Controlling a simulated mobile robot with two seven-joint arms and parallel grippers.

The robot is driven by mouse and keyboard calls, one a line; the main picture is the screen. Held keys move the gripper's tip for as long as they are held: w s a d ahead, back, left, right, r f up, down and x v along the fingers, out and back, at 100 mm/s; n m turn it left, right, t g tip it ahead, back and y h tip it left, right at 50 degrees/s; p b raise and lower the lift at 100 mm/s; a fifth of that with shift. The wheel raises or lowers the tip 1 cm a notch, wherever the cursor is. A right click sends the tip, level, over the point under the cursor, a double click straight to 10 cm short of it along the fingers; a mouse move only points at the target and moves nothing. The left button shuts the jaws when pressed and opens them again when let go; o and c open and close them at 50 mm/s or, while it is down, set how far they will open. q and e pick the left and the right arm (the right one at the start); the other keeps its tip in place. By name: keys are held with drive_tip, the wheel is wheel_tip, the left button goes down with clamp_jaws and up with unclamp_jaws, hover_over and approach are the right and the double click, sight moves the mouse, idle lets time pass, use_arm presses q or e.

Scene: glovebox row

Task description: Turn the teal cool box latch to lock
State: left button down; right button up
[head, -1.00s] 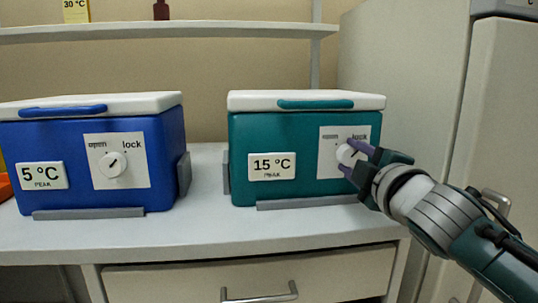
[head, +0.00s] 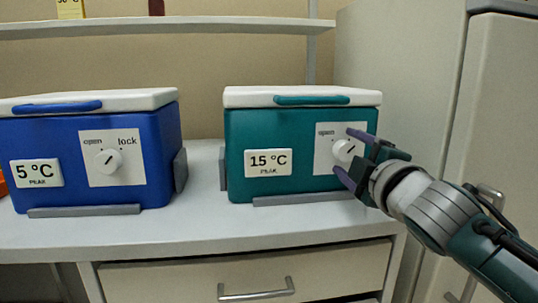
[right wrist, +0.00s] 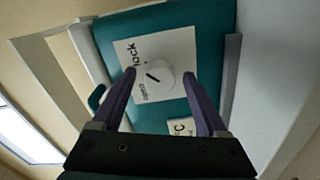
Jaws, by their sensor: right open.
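The teal cool box (head: 290,150) stands on the bench with its white lid shut. Its white latch knob (head: 344,150) sits on a white plate marked open and lock; the lock word is mostly hidden by my gripper in the head view. The knob's dark mark slants up to the right there. The knob also shows in the right wrist view (right wrist: 155,76). My right gripper (head: 352,154) is open, its purple fingers spread on either side of the knob with gaps to it. In the right wrist view the gripper (right wrist: 160,84) shows nothing held. My left gripper is out of view.
A blue cool box (head: 85,150) with a similar knob stands to the left. Grey rails (head: 300,199) edge the boxes' bases. A shelf (head: 200,27) runs above, a drawer (head: 250,275) lies below, and a tall pale cabinet (head: 410,100) stands right.

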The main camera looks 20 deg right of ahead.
drive_tip(key=p+v, duration=0.1)
drive_tip(key=v, duration=0.8)
drive_tip(key=shift+s, duration=0.35)
drive_tip(key=s+a+r+m+g+y+p, duration=0.25)
drive_tip(key=s+a+g+p, duration=0.2)
drive_tip(key=s+p, duration=0.3)
drive_tip(key=s+a+r+m+g+y+p, duration=0.1)
drive_tip(key=s+a+r+m+g+p, duration=0.3)
drive_tip(key=s+p, duration=0.35)
drive_tip(key=s+a+r+m+g+y+p, duration=0.1)
drive_tip(key=s+a+m+g+p, duration=0.3)
drive_tip(key=s+p, duration=0.35)
wheel_tip(320, 180, up, 37)
drive_tip(key=d+g+p, duration=0.1)
drive_tip(key=p, duration=3.5)
drive_tip(key=shift+s, duration=0.5)
